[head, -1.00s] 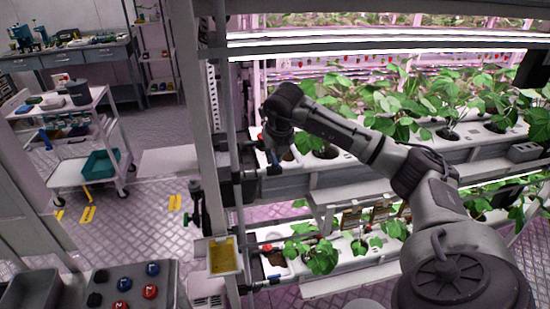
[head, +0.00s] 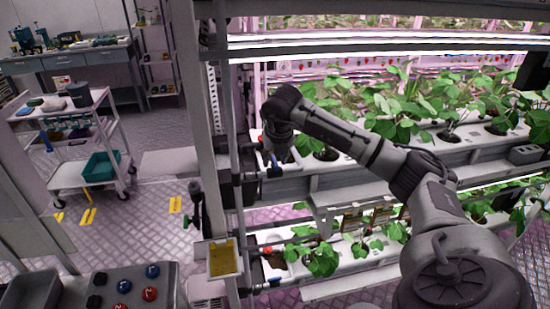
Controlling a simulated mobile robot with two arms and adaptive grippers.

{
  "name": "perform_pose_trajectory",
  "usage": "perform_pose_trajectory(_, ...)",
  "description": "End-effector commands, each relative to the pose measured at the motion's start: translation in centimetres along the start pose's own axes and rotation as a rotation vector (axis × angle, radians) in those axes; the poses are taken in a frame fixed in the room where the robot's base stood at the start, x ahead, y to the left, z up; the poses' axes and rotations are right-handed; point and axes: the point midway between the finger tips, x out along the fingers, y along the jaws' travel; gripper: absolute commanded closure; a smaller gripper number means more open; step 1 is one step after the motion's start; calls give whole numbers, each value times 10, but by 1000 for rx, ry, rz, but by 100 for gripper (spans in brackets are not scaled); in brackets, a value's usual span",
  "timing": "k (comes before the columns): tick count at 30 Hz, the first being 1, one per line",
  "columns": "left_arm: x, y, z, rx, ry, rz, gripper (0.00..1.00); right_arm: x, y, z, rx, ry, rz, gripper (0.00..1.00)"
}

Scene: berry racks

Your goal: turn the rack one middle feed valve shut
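My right arm comes in from the right, and its gripper (head: 279,155) points down at the left end of the middle tier of the plant rack. The middle tier's blue valve part (head: 274,172) shows just below the gripper's fingers. A small red part (head: 261,140) shows just left of the gripper. The fingers are small and dark, so I cannot tell whether they are open or shut, or whether they touch a valve. Which way the valve handle is turned is also unclear. My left gripper is not in view.
The lower tier has a similar red part (head: 267,249) and blue part (head: 275,282). A rack post (head: 197,120) stands just left of the valves, with a yellow panel (head: 222,258) lower down.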

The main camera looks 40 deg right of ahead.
Motion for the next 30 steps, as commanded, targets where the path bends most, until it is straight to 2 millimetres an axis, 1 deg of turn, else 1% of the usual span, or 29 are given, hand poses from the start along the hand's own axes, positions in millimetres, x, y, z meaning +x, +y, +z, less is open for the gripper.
perform_pose_trajectory(5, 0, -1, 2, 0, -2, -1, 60, -4, 0, 1, 0, -2, 1, 60)
perform_pose_trajectory(8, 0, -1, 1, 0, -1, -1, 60, -17, 0, 1, 0, -3, 2, 60)
perform_pose_trajectory(18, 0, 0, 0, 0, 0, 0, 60, -88, 1, 1, 0, -5, 4, 60)
perform_pose_trajectory(21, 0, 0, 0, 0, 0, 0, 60, -103, 0, 1, 0, -4, 2, 60)
perform_pose_trajectory(25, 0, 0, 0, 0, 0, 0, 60, -116, 0, 0, -1, -1, 1, 60)
perform_pose_trajectory(30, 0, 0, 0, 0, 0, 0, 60, -120, 0, 0, -1, 0, 0, 60)
